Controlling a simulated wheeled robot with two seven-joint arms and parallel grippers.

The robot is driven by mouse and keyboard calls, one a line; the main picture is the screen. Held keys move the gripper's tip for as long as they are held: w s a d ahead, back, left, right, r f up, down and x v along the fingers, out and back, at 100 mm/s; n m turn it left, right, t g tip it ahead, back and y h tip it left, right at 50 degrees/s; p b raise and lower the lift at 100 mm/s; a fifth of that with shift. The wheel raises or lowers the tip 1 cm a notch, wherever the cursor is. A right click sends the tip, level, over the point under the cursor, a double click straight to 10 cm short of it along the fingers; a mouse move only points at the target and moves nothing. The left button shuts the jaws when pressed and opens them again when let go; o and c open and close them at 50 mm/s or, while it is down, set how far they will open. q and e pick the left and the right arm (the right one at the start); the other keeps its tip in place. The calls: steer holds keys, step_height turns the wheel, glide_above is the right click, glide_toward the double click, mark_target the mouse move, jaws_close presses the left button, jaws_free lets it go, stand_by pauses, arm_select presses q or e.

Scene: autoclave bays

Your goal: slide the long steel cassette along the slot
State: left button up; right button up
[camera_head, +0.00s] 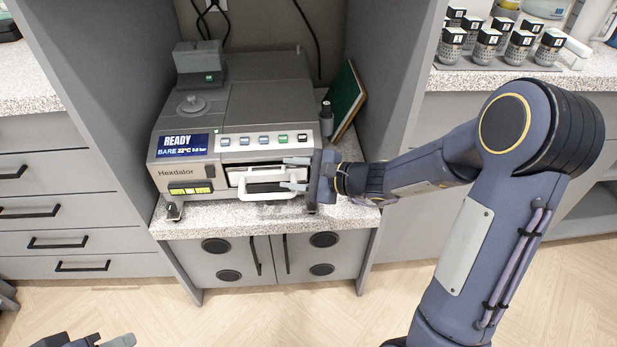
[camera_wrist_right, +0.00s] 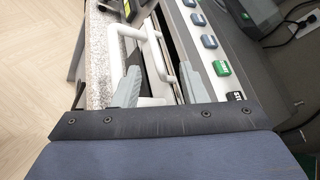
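The long steel cassette (camera_head: 250,179) sits in the front slot of the grey steriliser (camera_head: 235,120); most of its length is hidden inside. A white loop handle (camera_head: 265,193) stands out at the slot's front and also shows in the right wrist view (camera_wrist_right: 116,48). My right gripper (camera_head: 296,174) is at the slot's right end, its fingers apart and pointing left. In the right wrist view its two fingers (camera_wrist_right: 160,66) straddle a white bar, with gaps beside it; I see no clamp on it. My left gripper (camera_head: 108,342) is only partly in view at the bottom left, away from the machine.
The steriliser's screen (camera_head: 186,145) reads READY. A green board (camera_head: 345,98) leans at the bay's right wall. Grey side panels (camera_head: 105,90) bound the bay. A narrow speckled counter strip (camera_head: 225,222) lies in front of the machine. Black-lidded canisters (camera_head: 487,45) stand on the right counter.

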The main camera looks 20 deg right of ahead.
steer(key=shift+w+a+f, duration=0.2)
steer(key=shift+w+a, duration=0.3)
jaws_close()
steer(key=shift+s, duration=0.1)
stand_by(1.2)
